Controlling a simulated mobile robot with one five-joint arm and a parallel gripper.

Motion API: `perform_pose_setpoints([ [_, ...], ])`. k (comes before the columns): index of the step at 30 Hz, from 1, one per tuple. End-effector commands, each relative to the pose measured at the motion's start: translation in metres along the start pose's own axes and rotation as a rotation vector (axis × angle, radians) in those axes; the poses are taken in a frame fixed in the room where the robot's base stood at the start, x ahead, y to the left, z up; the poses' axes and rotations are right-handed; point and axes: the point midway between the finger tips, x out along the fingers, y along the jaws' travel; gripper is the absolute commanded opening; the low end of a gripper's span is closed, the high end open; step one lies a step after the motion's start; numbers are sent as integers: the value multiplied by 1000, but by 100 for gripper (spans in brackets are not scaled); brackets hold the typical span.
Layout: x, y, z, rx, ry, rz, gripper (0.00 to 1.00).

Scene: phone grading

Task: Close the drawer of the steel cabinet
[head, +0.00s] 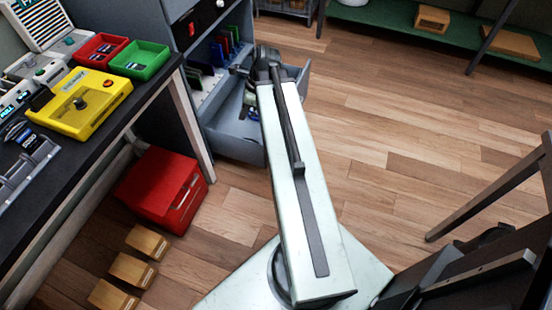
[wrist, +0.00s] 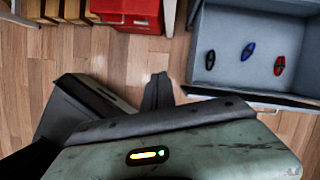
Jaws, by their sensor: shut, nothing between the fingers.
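The steel cabinet (head: 168,12) stands at the upper left in the head view. Its grey drawer (head: 230,145) is pulled out over the floor, and my arm hides part of it. The drawer also shows at the upper right in the wrist view (wrist: 225,75), with a black, a blue and a red small oval piece lying inside. My gripper (head: 262,60) is seen end-on and small in the head view, over the drawer area. In the wrist view the dark fingers (wrist: 158,85) are together and empty, left of the drawer; I cannot tell whether they touch anything.
A red box (head: 165,190) and wooden blocks (head: 130,270) are on the floor beside the dark workbench (head: 120,115). The bench holds a yellow device (head: 80,103) and red and green trays. A dark-legged piece of furniture (head: 480,200) stands at the right. The wooden floor (head: 390,120) right of the drawer is clear.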

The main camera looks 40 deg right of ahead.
Motion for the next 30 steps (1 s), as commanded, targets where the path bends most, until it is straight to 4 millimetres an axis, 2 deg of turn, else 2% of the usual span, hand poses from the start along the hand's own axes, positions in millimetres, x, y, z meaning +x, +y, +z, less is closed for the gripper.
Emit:
perform_pose_setpoints([
  [1, 37, -12, -47, 58, -10, -21, 0],
  [3, 53, -23, -94, 126, -19, -46, 0],
  [6, 69, -32, -154, 210, -21, -78, 0],
  [9, 77, -35, -197, 269, -21, -102, 0],
  [10, 78, -36, -206, 282, -21, -107, 0],
  [13, 77, -36, -222, 307, -21, -117, 0],
  [17, 74, -36, -224, 312, -20, -119, 0],
  [20, 80, -36, -224, 310, -20, -118, 0],
  [23, 97, -38, -226, 310, -20, -118, 0],
  [30, 152, -44, -227, 308, -20, -117, 0],
])
